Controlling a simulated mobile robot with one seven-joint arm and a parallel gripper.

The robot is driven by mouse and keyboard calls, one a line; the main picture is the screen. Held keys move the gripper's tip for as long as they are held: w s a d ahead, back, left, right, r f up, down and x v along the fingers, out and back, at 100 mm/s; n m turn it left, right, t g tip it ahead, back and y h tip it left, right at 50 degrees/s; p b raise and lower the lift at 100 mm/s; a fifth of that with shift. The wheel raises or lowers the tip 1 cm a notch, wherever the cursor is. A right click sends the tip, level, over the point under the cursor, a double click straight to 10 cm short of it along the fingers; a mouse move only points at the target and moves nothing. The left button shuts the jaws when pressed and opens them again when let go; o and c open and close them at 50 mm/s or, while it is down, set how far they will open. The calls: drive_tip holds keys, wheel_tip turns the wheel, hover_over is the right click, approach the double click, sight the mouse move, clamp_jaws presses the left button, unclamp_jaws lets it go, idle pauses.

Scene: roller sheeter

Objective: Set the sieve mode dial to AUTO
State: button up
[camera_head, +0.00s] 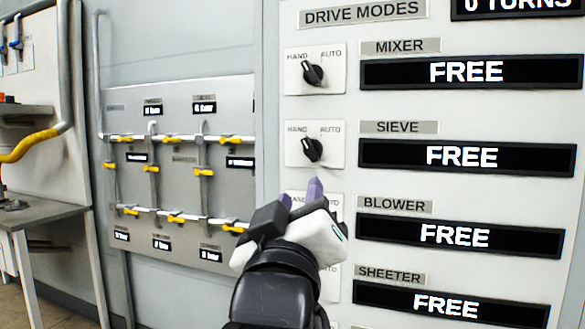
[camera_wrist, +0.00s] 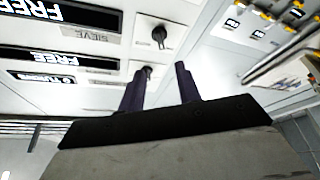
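The sieve mode dial (camera_head: 312,149) is a black knob on a white plate marked HAND at left and AUTO at right. Its pointer tilts up-left, toward HAND. The display beside it reads FREE. My gripper (camera_head: 301,194) is below the sieve dial, over the blower dial's plate, with its purple fingers pointing up. In the upside-down wrist view the sieve dial (camera_wrist: 158,36) lies beyond the fingertips, apart from them. The fingers (camera_wrist: 161,69) are spread with nothing between them. The blower dial is hidden behind my gripper.
The mixer dial (camera_head: 312,73) sits above the sieve dial, also tilted toward HAND. FREE displays (camera_head: 455,155) line the panel's right. A pipe panel (camera_head: 180,160) with yellow valve handles stands at left. A grey table (camera_head: 40,214) is at far left.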

drive_tip(key=p, duration=0.6)
approach(310, 152)
drive_tip(key=shift+p+x, duration=3.75)
drive_tip(key=shift+x, duration=0.55)
clamp_jaws()
